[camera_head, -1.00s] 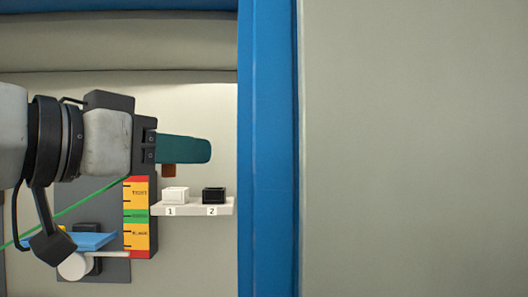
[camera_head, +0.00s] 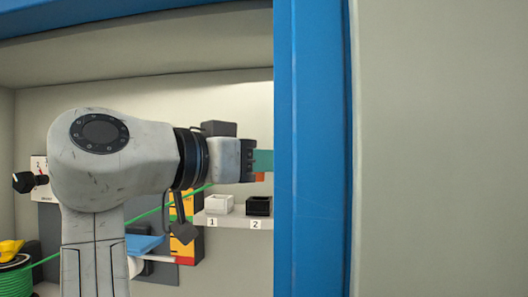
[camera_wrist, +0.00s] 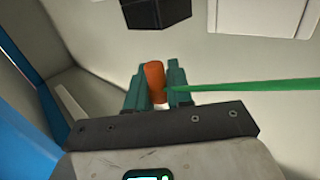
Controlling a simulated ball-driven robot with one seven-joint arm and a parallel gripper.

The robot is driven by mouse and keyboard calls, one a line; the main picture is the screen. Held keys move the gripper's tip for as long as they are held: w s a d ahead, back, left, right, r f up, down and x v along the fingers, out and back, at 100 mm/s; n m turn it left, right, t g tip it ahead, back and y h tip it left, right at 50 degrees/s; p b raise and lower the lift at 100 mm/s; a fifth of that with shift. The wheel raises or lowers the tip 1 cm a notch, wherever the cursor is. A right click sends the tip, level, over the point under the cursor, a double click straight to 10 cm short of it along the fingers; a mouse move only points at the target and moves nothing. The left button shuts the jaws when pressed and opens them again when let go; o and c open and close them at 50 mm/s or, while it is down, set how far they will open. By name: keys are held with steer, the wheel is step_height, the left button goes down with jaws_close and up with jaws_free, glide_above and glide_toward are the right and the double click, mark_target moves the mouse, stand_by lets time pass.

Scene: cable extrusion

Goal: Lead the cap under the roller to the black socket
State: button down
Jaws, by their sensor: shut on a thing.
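My gripper (camera_wrist: 158,85) is shut on the orange cap (camera_wrist: 154,78), with the green cable (camera_wrist: 240,87) running off to the right in the wrist view. In the head view its teal fingers (camera_head: 263,160) are partly hidden by the blue post, and a bit of the cap (camera_head: 259,177) shows under them. The black socket (camera_head: 258,206), marked 2, is just below the cap in that picture; it also shows in the wrist view (camera_wrist: 155,12), apart from the cap. The white roller (camera_head: 136,266) is mostly hidden by my arm, and I cannot tell how the cable passes it.
The white socket (camera_head: 219,204), marked 1, stands left of the black one on a pale shelf (camera_head: 235,222). A blue post (camera_head: 312,150) stands at right. A yellow-red gauge (camera_head: 184,248), a blue part (camera_head: 145,243) and a green cable spool (camera_head: 15,280) are at left.

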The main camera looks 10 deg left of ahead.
steer(key=shift+w+f+b, duration=0.35)
steer(key=shift+w+f, duration=0.4)
steer(key=shift+f, duration=0.1)
steer(key=shift+f+b, duration=0.45)
steer(key=shift+f, duration=0.5)
steer(key=shift+f, duration=0.6)
steer(key=c, duration=0.9)
jaws_free()
steer(key=shift+a, duration=0.1)
steer(key=shift+s+a+b, duration=0.4)
steer(key=shift+s+b, duration=0.05)
steer(key=shift+b, duration=0.05)
steer(key=v, duration=0.3)
steer(key=r+b+v, duration=0.1)
steer(key=v, duration=0.2)
steer(key=b+v, duration=0.1)
steer(key=v, duration=0.2)
steer(key=shift+s+a+r, duration=0.1)
steer(key=shift+s+r, duration=0.05)
steer(key=shift+s, duration=0.15)
